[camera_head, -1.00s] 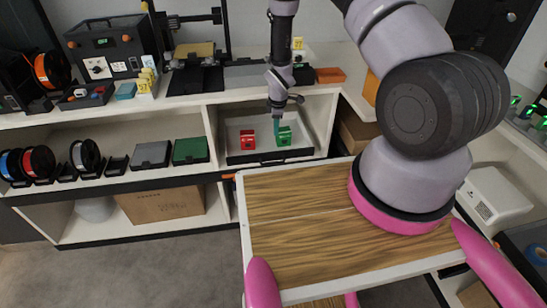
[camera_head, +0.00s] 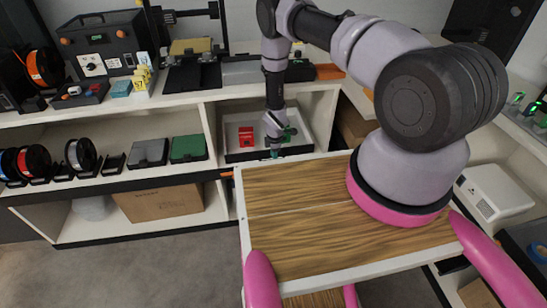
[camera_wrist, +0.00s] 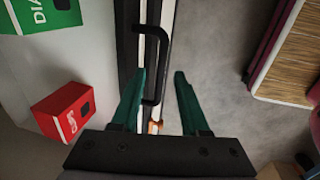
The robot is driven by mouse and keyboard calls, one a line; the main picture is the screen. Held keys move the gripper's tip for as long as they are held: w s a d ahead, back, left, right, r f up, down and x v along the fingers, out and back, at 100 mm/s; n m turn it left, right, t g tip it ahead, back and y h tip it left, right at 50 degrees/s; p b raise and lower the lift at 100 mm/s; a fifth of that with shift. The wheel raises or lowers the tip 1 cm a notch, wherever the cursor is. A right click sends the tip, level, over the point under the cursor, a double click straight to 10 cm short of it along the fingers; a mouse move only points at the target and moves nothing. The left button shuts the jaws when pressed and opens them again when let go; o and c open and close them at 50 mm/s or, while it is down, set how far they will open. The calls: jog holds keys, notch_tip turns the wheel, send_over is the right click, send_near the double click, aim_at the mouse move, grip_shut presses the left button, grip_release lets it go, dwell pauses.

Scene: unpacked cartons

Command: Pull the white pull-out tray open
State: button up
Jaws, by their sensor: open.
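The white pull-out tray (camera_head: 234,122) sits in the shelf bay below the worktop, with a dark front edge. It also shows in the wrist view (camera_wrist: 102,62). A black bar handle (camera_wrist: 165,60) stands out from its front. My gripper (camera_head: 274,153) is at the tray's front, pointing down. In the wrist view my open gripper (camera_wrist: 160,76) has its two teal fingers on either side of the handle bar, with nothing gripped. Whether the fingers reach its depth is unclear. A red box (camera_wrist: 68,112) and a green box (camera_wrist: 45,20) are inside the tray.
Grey floor (camera_head: 160,265) is open to the left. Dark and green bins (camera_head: 188,148) sit on the shelf left of the tray.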

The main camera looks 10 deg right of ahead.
jog(key=shift+f, duration=0.5)
jog(key=shift+c, duration=0.3)
grip_shut()
dwell(0.9)
